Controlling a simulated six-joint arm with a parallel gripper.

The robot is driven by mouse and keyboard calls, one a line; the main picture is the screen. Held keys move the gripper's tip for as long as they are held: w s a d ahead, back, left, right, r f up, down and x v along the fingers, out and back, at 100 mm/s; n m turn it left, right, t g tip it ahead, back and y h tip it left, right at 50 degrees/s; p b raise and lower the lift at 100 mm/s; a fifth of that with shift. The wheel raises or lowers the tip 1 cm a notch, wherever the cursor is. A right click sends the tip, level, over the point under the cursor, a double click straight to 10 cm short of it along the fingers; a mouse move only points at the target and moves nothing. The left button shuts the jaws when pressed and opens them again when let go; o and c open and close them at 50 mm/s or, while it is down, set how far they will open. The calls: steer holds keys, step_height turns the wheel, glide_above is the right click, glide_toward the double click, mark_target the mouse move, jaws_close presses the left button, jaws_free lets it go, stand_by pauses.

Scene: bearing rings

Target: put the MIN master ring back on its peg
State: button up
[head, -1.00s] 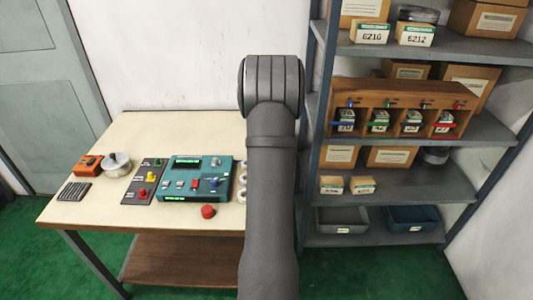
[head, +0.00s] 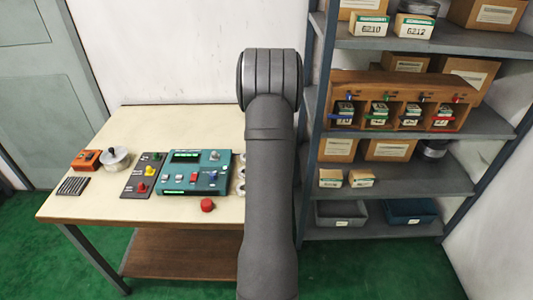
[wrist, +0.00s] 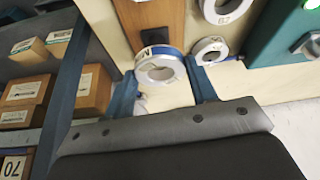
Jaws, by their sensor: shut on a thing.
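My gripper (wrist: 160,69) shows in the wrist view with its two blue fingers on either side of a metallic ring. It is shut on this ring (wrist: 176,71), which has a pale face, a dark central hole and a blue band with partly readable lettering. I cannot read a full MIN label. The ring is near a wooden block (wrist: 158,20) and above the pale table top; the gap is unclear. No peg can be made out clearly. In the head view my arm hides the gripper and the held ring.
Two other white rings, one larger (wrist: 208,10) and one smaller (wrist: 198,52), lie beside the block. A teal control panel (head: 178,190) is on the table (head: 150,213). A shelf unit (head: 460,182) with boxes and a wooden rack (head: 380,88) stands at right.

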steer(key=shift+f, duration=0.2)
steer(key=shift+f, duration=0.6)
steer(key=shift+f, duration=0.9)
stand_by(0.9)
steer(key=o, duration=1.3)
steer(key=shift+r, duration=0.1)
steer(key=shift+r, duration=3.65)
